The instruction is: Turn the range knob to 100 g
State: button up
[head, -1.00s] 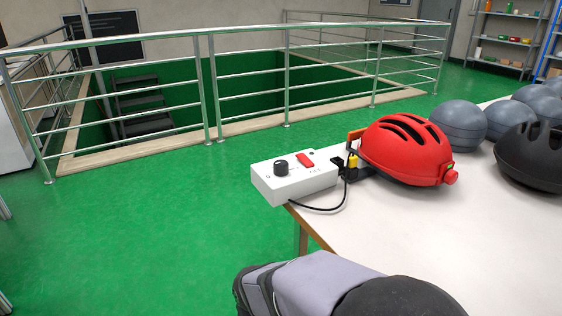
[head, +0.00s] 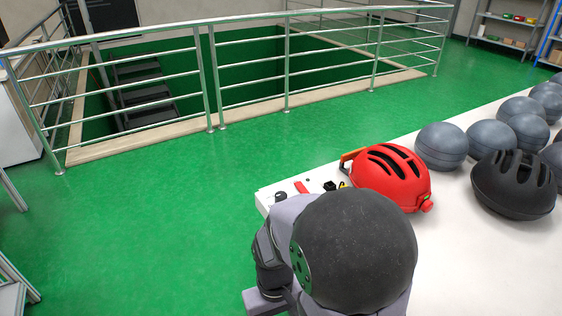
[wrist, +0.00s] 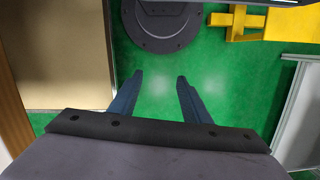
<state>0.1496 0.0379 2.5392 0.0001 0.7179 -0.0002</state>
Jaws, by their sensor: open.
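The white control box (head: 264,198) sits at the near left corner of the table, mostly hidden behind my arm in the head view. Its dark round range knob (head: 280,196) shows just above my arm. The knob's pointer and the scale marks cannot be read. A red switch (head: 301,187) is on the box to the right of the knob. My gripper (wrist: 160,76) is open and empty in the wrist view, with its two dark fingers spread over green floor. Neither the knob nor the box shows in the wrist view.
A red helmet (head: 390,176) is right of the box on the white table (head: 470,255). A black helmet (head: 514,186) and several grey balls (head: 441,146) stand further right. A metal railing (head: 286,75) surrounds a floor opening behind. Green floor is clear left of the table.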

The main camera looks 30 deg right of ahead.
notch_tip(320, 180, up, 12)
jog(key=w+d+m+p, duration=0.1)
jog(key=w+d+p, duration=0.2)
jog(key=p, duration=0.9)
notch_tip(320, 180, up, 11)
jog(key=t+p, duration=0.1)
jog(key=p, duration=1.1)
send_over(281, 194)
jog(key=s+a, duration=0.2)
jog(key=s, duration=0.2)
jog(key=shift+s+d+m, duration=0.15)
jog(key=shift+d+m, duration=0.05)
jog(key=shift+m, duration=0.1)
jog(key=shift+t, duration=0.5)
jog(key=w+r, duration=0.1)
jog(key=w+d+r, duration=0.1)
jog(key=w, duration=0.1)
jog(key=w+r, duration=0.1)
jog(key=shift+w+d, duration=0.3)
jog(key=shift+r+n, duration=0.4)
jog(key=shift+n, duration=0.2)
jog(key=shift+s, duration=0.2)
jog(key=shift+f+p, duration=0.9)
jog(key=shift+f, duration=2.8)
jog(key=shift+c, duration=0.5)
jog(key=c, duration=0.9)
